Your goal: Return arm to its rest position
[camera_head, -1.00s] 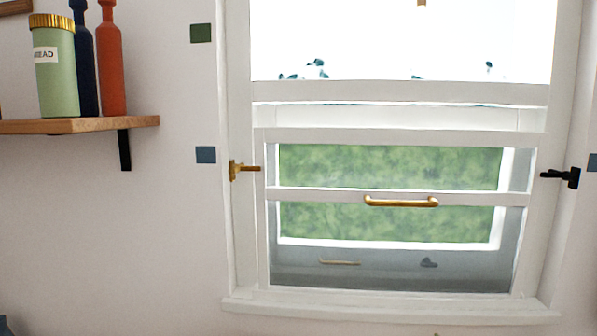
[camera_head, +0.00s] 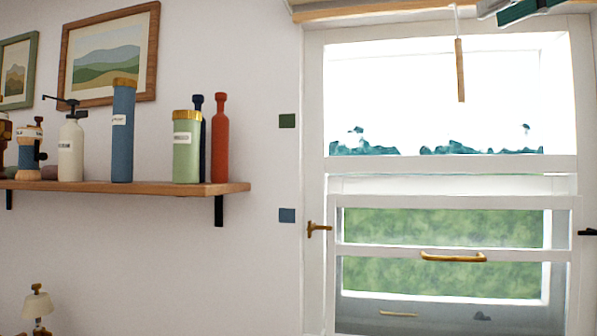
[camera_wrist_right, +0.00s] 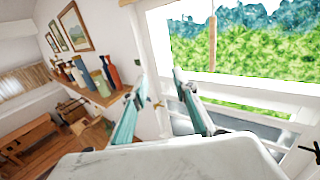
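My right gripper (camera_head: 520,10) shows only in part, as grey and teal pieces at the top right edge of the head view, in front of the upper window frame. In the right wrist view my right gripper (camera_wrist_right: 158,84) has its two teal-padded fingers spread apart with nothing between them. It is in the air, clear of the window and the shelf. My left gripper is in neither view.
The white window (camera_head: 450,163) has a brass handle (camera_head: 453,257), with a wooden pull (camera_head: 460,70) hanging before it. A wall shelf (camera_head: 125,186) with bottles is left. In the wrist view, a bench (camera_wrist_right: 30,132) stands low at left.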

